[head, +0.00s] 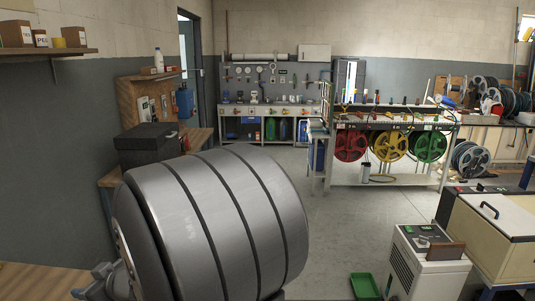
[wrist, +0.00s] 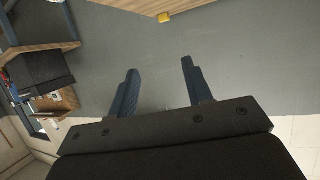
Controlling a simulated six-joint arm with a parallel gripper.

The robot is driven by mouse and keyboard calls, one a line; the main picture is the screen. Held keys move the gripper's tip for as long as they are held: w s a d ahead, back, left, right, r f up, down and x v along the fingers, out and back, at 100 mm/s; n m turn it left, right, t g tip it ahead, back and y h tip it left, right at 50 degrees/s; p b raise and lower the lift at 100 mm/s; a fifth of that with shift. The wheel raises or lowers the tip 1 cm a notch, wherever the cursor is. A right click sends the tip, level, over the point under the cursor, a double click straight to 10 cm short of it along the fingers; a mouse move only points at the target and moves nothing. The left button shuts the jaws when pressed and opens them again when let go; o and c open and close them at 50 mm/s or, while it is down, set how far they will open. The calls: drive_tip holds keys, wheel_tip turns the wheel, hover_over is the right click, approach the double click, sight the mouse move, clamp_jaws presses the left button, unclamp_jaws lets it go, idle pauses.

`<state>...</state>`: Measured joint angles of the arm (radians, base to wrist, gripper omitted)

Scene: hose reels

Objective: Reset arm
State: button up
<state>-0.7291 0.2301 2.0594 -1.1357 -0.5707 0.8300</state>
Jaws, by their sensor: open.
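My gripper (wrist: 160,88) shows in the wrist view, with its two dark blue fingers spread apart and nothing between them. Behind the fingers is a plain grey wall, and the picture is strongly tilted. In the head view a large grey part of my arm fills the lower left and middle. The gripper itself is not visible there.
A wooden shelf with boxes (head: 45,50) is on the left wall. A black box (head: 148,144) sits on a bench behind my arm. Red (head: 350,146), yellow (head: 389,146) and green (head: 428,146) reels hang under a workbench. A white cabinet (head: 425,265) stands lower right. Grey floor (head: 340,220) lies open between.

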drive_tip(key=s+a, duration=0.8)
drive_tip(key=s, duration=0.3)
drive_tip(key=shift+a+r, duration=0.3)
drive_tip(key=shift+r, duration=0.1)
drive_tip(key=shift+s, duration=0.15)
drive_tip(key=shift+o, duration=0.2)
